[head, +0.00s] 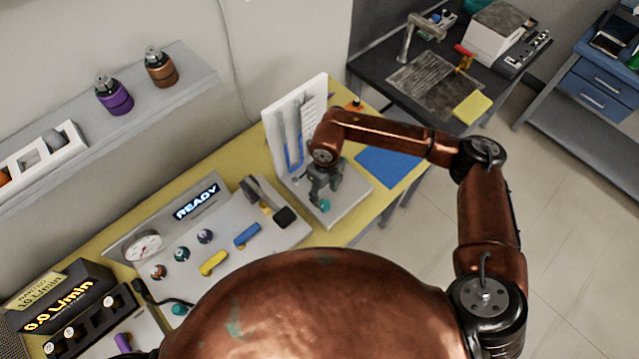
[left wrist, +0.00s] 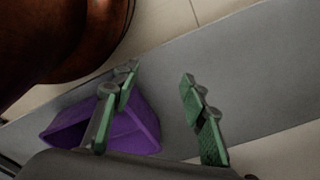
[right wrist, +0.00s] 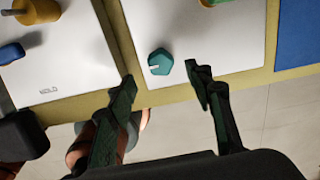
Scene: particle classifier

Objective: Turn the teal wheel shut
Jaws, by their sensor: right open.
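The teal wheel (right wrist: 160,62) is a small faceted knob with a white mark, on a white panel (right wrist: 215,35) in the right wrist view. In the head view a teal knob (head: 325,206) shows just below my right gripper (head: 325,185). In the right wrist view the right gripper (right wrist: 163,84) is open and empty, its fingertips apart on either side below the wheel; I see no contact. My left gripper (left wrist: 158,77) is open in the left wrist view, with nothing between its fingers, and is not in the head view.
A purple open container (left wrist: 130,132) lies beside the left gripper's fingers. An upright white board (head: 290,125) stands close behind the right gripper. A panel with a READY display, yellow handle (head: 213,263) and blue handle (head: 247,236) is to the left. A blue mat (head: 388,167) lies right.

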